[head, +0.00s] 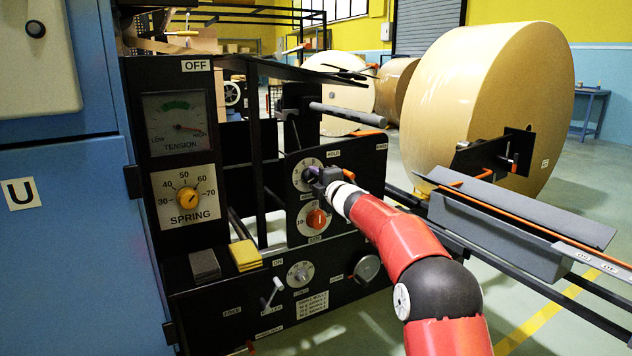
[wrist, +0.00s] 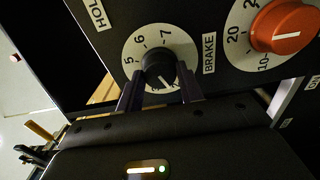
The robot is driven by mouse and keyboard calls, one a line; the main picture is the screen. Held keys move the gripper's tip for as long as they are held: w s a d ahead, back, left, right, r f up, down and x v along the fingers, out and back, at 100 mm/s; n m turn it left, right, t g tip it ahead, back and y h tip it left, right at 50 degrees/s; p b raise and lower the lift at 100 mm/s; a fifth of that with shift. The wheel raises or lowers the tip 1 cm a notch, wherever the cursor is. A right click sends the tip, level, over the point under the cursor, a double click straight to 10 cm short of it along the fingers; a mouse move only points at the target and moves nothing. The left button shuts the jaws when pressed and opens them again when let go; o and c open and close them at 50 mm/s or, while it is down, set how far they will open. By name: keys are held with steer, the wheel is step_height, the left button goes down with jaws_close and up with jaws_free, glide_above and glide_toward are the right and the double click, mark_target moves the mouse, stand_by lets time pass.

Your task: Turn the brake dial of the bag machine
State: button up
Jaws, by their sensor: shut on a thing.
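The brake dial (wrist: 160,65) is a black knob on a round white face with numbers, 5, 6 and 7 among them. A BRAKE label stands beside it in the wrist view. In the head view its white face (head: 300,173) shows partly behind my gripper (head: 317,176). My gripper (wrist: 160,88) is shut on the knob, one dark finger on each side. A short white mark shows on the knob, but the value it points at is hard to tell. The lower part of the face is hidden by my gripper.
An orange dial (head: 316,218) sits just below the brake dial; it also shows in the wrist view (wrist: 285,27). A grey bar (head: 340,110) sticks out above. A large paper roll (head: 490,105) and a grey trough (head: 510,225) stand to the right.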

steer(key=shift+d+f, duration=0.1)
steer(key=shift+f, duration=0.05)
steer(key=o, duration=1)
steer(key=b+v, duration=0.1)
steer(key=v, duration=0.6)
steer(key=shift+s+d+b, duration=0.2)
steer(key=shift+s+b, duration=0.1)
steer(key=shift+b, duration=0.1)
